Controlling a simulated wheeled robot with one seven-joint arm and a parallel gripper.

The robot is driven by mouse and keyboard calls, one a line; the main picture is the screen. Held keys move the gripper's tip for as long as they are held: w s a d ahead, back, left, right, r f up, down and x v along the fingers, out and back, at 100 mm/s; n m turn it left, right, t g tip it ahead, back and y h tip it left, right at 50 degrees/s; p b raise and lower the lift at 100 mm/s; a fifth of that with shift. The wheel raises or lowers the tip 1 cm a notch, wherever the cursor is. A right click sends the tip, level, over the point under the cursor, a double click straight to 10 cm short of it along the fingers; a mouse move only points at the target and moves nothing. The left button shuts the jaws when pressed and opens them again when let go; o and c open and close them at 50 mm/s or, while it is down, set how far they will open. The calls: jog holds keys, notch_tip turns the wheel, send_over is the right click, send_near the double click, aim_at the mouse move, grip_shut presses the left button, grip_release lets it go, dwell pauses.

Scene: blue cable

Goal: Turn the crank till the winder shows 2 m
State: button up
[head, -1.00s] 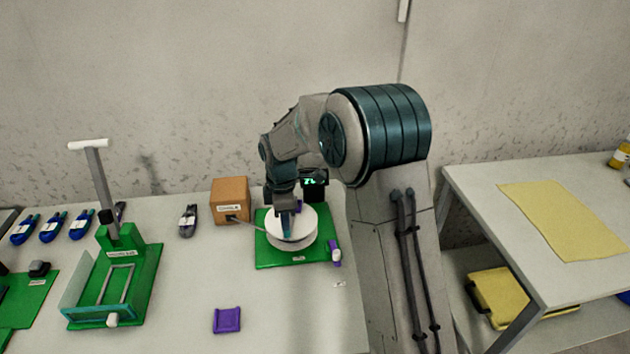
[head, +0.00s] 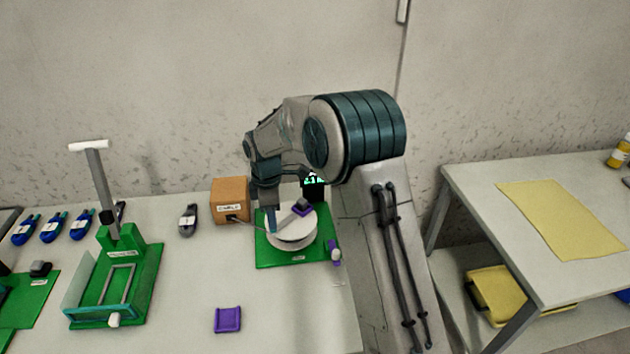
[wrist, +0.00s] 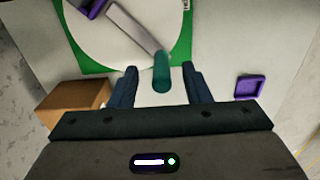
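The winder is a white drum (head: 293,237) on a green base (head: 265,258), with a purple hub (head: 302,208) on top. In the wrist view a grey crank arm (wrist: 131,29) runs from the hub to an upright teal handle (wrist: 161,73). My gripper (wrist: 160,78) has its fingers apart, one on each side of the handle, with a gap on both sides. In the head view my gripper (head: 271,220) is over the drum's left part. A black display (head: 314,186) with green digits stands behind the drum; my arm overlaps it and I cannot read it surely.
A brown cable box (head: 230,201) stands left of the winder, a cable running from it to the drum. A purple tray (head: 228,320) lies in front. A green fixture with a tall lever (head: 98,180) stands further left. The table between is clear.

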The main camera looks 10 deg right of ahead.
jog(key=shift+s+a, duration=0.1)
jog(key=shift+a, duration=0.05)
jog(key=shift+r+p, duration=2.75)
jog(key=shift+r, duration=1.25)
jog(key=shift+s+d+r, duration=0.1)
jog(key=shift+d+r, duration=0.1)
jog(key=shift+r, duration=0.05)
jog(key=s+d+r+m+t, duration=0.1)
jog(key=s+d+r+m, duration=0.55)
jog(key=s, duration=0.35)
jog(key=s+d+r+m+t, duration=0.2)
jog(key=s+d+r+m, duration=0.45)
jog(key=s, duration=0.35)
jog(key=s+d+f+m, duration=0.1)
jog(key=s+d+m, duration=0.2)
jog(key=s, duration=0.6)
jog(key=shift+d+m+t, duration=0.15)
jog(key=shift+m+t, duration=0.15)
jog(key=shift+m, duration=0.7)
